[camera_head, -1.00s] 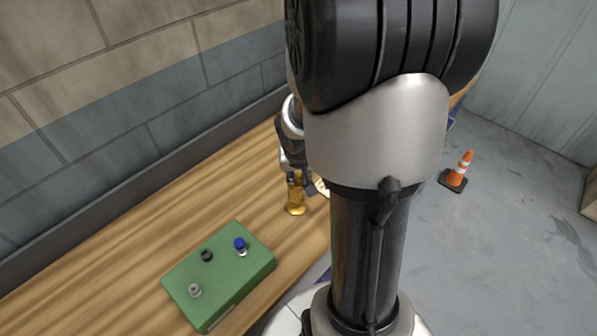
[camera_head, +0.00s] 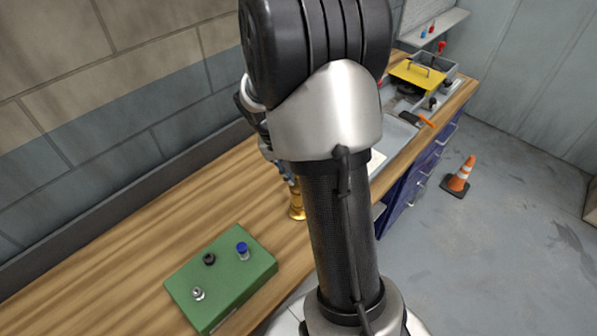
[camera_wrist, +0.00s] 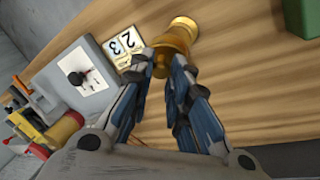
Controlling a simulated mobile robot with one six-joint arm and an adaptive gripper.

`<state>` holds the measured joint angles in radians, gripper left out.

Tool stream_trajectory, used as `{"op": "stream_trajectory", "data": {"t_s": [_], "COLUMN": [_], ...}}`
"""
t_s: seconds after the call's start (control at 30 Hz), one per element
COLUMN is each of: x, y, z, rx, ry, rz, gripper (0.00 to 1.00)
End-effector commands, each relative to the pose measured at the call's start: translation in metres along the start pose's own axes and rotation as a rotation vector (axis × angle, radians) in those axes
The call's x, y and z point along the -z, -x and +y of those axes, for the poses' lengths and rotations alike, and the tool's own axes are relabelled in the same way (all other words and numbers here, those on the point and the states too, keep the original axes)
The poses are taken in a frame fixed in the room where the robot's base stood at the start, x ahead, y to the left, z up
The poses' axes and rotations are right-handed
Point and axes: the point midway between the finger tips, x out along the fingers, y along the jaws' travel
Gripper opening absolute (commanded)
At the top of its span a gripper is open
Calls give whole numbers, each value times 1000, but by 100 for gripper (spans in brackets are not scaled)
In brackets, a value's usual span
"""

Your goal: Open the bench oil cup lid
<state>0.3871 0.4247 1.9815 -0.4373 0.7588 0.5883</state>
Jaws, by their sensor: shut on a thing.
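The bench oil cup (camera_head: 297,211) is a brass-coloured cup standing on the wooden bench, partly hidden behind my arm in the head view. In the wrist view the cup (camera_wrist: 184,24) shows its flared base farther off and its rounded top, the lid (camera_wrist: 168,50), towards me. My gripper (camera_wrist: 165,66) is shut on this top end, with one finger on each side. In the head view my arm hides most of the gripper. I cannot see a gap between lid and cup.
A green box (camera_head: 221,278) with three knobs stands on the near bench. An orange cone (camera_head: 461,175) is on the floor.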

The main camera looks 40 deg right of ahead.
Motion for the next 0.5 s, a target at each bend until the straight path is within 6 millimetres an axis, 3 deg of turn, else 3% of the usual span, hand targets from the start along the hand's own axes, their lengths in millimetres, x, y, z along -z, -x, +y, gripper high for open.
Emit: {"op": "stream_trajectory", "data": {"t_s": [0.5], "x": [25], "y": [5], "z": [-22], "rx": [-322], "ry": [137], "rz": [-348], "gripper": [0]}}
